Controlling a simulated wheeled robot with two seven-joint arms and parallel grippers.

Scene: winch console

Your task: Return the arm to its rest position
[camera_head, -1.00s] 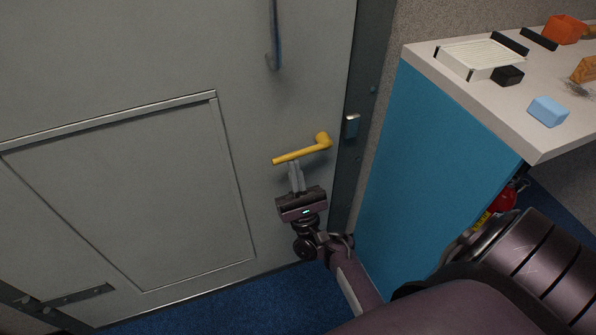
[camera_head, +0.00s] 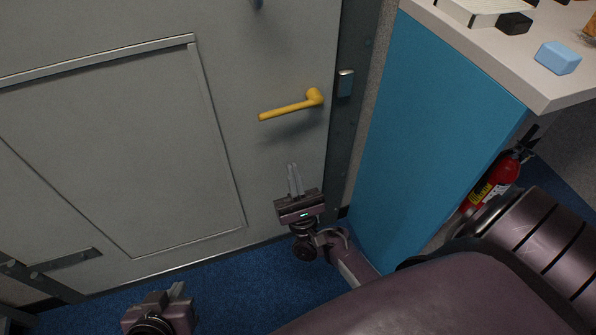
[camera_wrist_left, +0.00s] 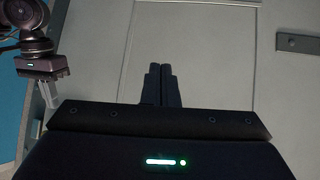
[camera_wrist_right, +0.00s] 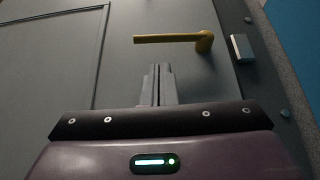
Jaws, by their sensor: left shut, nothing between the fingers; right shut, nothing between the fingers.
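My right gripper (camera_head: 294,168) is shut and empty in front of the grey door, below the yellow door handle (camera_head: 290,106) and apart from it. In the right wrist view the closed fingers (camera_wrist_right: 158,72) point up toward the handle (camera_wrist_right: 172,40), with a gap between. My left gripper (camera_head: 177,290) shows at the bottom left of the head view, over the blue floor. In the left wrist view its fingers (camera_wrist_left: 161,72) are together with nothing between them, facing the door panel. The right gripper (camera_wrist_left: 40,103) also shows at the left of that view.
The grey door (camera_head: 262,60) looks closed against its frame. A blue-sided counter (camera_head: 430,120) stands close to the right of my right arm, with a light blue block (camera_head: 558,57) on top. Blue floor (camera_head: 240,285) lies clear below the door.

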